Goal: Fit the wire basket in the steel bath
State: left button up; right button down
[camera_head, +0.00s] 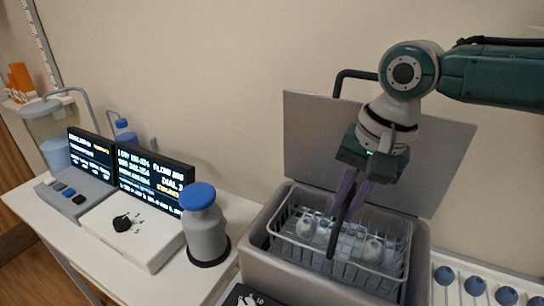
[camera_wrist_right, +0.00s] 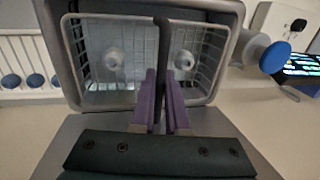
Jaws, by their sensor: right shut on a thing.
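The pale wire basket (camera_head: 340,262) is at the mouth of the steel bath (camera_head: 277,272), inside its walls as seen from above. I cannot tell whether it rests on the bottom. Two round whitish pieces (camera_head: 373,251) sit in it. My right gripper (camera_head: 347,208) is above the basket, its purple fingers shut on a dark upright rod (camera_head: 332,240) that reaches down to the basket. In the right wrist view the basket (camera_wrist_right: 100,97) lies within the bath rim (camera_wrist_right: 58,60), with the rod (camera_wrist_right: 162,45) running between the fingers. My left gripper is not in view.
A grey raised panel (camera_head: 310,130) stands behind the bath, with a dark bent tube (camera_head: 339,85) above it. A grey blue-capped bottle (camera_head: 206,230) stands close left. Display units (camera_head: 150,180) are farther left. A white rack with blue round pieces (camera_head: 475,285) is at right.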

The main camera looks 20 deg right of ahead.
jog(key=shift+f, duration=0.45)
dwell(0.3)
jog(key=shift+f, duration=0.3)
dwell(0.5)
jog(key=shift+f+b, duration=0.3)
dwell(0.6)
jog(key=shift+f, duration=0.6)
jog(key=shift+f, duration=0.15)
dwell(1.0)
jog(key=shift+f+b, duration=0.45)
dwell(0.5)
jog(key=c, duration=1.2)
grip_release()
